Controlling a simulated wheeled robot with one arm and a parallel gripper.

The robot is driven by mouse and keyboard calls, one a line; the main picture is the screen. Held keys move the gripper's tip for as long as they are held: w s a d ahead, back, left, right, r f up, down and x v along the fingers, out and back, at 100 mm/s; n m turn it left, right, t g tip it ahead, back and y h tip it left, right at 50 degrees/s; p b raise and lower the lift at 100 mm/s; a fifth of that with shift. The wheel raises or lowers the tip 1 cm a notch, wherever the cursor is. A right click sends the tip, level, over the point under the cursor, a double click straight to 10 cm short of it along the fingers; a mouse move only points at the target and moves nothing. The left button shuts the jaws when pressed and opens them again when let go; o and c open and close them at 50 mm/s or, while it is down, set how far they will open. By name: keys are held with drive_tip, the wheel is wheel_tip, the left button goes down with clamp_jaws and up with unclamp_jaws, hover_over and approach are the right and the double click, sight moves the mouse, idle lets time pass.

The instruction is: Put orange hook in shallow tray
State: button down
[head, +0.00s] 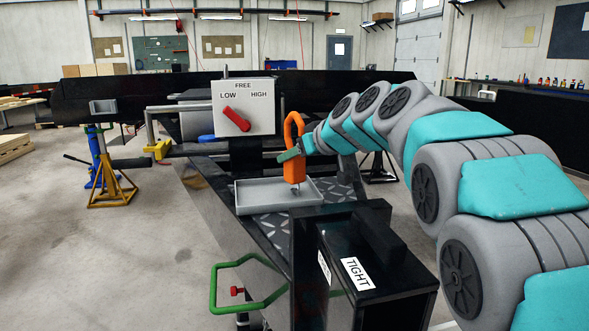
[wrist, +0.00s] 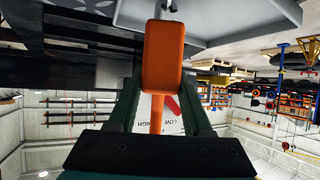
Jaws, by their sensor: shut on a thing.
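The orange hook (head: 294,150) is upright in the head view, its curved end at the top. My gripper (head: 291,155) is shut on it from the right side. The hook's lower end hangs over the shallow grey tray (head: 250,196); I cannot tell whether it touches the tray. In the wrist view the orange hook (wrist: 163,55) is between the two dark green fingers of my gripper (wrist: 160,95). The tray (wrist: 200,14) shows in part at the top of that view, which is upside down.
A panel marked LOW, FREE and HIGH with a red lever (head: 236,119) stands behind the tray. A black box marked TIGHT (head: 375,270) is in front of it, at right. A green handle (head: 250,285) sticks out at lower left. Open floor lies to the left.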

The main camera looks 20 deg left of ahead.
sight(300, 166)
drive_tip(key=shift+f, duration=1.4)
drive_tip(key=shift+f+b, duration=0.2)
drive_tip(key=shift+b, duration=0.2)
drive_tip(key=shift+c, duration=1.6)
unclamp_jaws()
drive_tip(key=shift+r+p, duration=0.2)
drive_tip(key=shift+p, duration=0.1)
drive_tip(key=v, duration=1.2)
drive_tip(key=shift+b, duration=0.3)
drive_tip(key=shift+d+f, duration=0.1)
